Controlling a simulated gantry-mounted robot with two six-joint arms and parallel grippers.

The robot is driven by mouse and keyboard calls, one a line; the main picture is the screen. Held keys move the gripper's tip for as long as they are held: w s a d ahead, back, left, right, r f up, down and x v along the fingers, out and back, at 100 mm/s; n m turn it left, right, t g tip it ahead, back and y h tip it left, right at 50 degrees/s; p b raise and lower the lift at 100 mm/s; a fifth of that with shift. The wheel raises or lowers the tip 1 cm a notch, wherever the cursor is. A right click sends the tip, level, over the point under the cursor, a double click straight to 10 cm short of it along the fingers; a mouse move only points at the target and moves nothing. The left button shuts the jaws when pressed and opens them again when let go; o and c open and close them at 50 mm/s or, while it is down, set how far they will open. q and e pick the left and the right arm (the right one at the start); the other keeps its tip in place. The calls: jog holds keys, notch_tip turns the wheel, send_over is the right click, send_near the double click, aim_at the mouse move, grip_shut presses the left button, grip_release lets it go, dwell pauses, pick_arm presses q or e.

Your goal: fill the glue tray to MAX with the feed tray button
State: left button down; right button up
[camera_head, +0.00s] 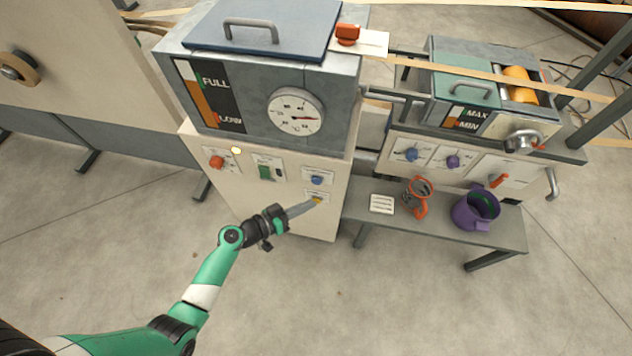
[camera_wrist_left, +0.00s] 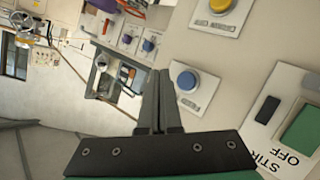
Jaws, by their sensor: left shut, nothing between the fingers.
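The glue tray unit (camera_head: 466,85) stands at the right in the head view. Its MAX/MIN gauge (camera_head: 455,114) shows orange in its lower part, beside MIN, and pale above. On the cabinet front, a blue button (camera_head: 317,180) sits above a yellow button (camera_head: 317,199); their labels are too small to read. Both also show in the left wrist view, blue (camera_wrist_left: 187,80) and yellow (camera_wrist_left: 223,5). My left gripper (camera_head: 314,201) is shut and empty, its tips in front of the panel near the yellow button. Whether they touch it cannot be told. My right gripper is not in view.
The cabinet (camera_head: 270,220) also carries a red knob (camera_head: 216,161), a green STIR switch (camera_head: 265,171), a FULL/LOW gauge (camera_head: 209,97) and a dial (camera_head: 296,112). A low bench (camera_head: 385,218) at the right holds a purple pot (camera_head: 475,210) and an orange-handled item (camera_head: 417,197). Floor in front is clear.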

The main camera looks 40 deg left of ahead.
aim_at(316, 181)
pick_arm(q)
jog(key=shift+w+a+b, duration=0.4)
jog(key=shift+w+a, duration=0.2)
jog(key=shift+w, duration=0.35)
jog(key=shift+w+a+b, duration=0.35)
jog(key=shift+w+a, duration=0.25)
jog(key=shift+w, duration=0.3)
dwell(0.6)
jog(key=shift+w+a+b, duration=0.2)
jog(key=shift+w+b, duration=0.15)
